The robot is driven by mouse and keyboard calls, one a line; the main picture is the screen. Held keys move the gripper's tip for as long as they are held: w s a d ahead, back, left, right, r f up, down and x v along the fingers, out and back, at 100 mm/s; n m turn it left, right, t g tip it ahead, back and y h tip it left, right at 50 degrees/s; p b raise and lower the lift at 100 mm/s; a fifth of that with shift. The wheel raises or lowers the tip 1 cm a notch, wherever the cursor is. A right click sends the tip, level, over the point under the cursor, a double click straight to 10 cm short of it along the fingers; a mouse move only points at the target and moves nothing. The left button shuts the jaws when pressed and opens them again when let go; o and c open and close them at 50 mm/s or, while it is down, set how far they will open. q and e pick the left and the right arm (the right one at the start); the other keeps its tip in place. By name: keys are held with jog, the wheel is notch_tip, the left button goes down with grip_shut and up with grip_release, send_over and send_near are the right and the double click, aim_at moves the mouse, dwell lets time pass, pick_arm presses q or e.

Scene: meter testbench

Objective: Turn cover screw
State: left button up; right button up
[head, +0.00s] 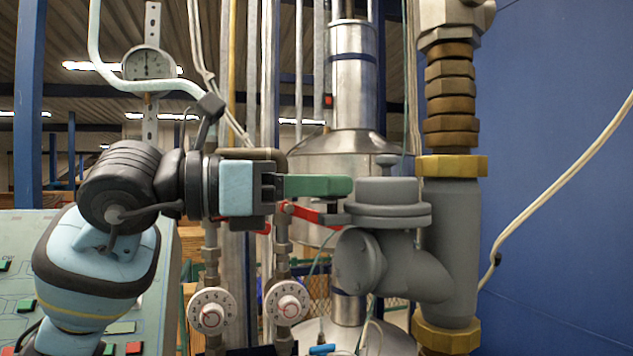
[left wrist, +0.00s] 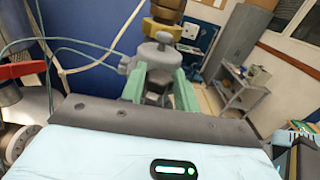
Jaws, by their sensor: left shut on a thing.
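The cover screw (head: 387,190), a grey round cap with a small knob on top, sits upright on the grey meter body (head: 405,262). It also shows in the left wrist view (left wrist: 158,52), beyond and between my green fingers. My left gripper (head: 350,187) reaches in level from the left, its green fingers at the cap's left side. In the left wrist view the fingers (left wrist: 160,80) stand apart, one on each side of the grey part, and the gripper is shut on it. The exact contact at the fingertips is hard to see. My right gripper is not in view.
A red lever (head: 312,213) lies just below my fingers. Two white dials (head: 211,310) (head: 287,302) on pipes stand below the gripper. A pale cable (head: 560,180) hangs at the blue wall on the right.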

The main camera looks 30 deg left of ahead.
pick_arm(q)
jog(key=o, duration=1)
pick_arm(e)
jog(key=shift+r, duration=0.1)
pick_arm(q)
jog(key=shift+a, duration=0.1)
jog(key=shift+b+v, duration=0.8)
jog(key=shift+v, duration=3.05)
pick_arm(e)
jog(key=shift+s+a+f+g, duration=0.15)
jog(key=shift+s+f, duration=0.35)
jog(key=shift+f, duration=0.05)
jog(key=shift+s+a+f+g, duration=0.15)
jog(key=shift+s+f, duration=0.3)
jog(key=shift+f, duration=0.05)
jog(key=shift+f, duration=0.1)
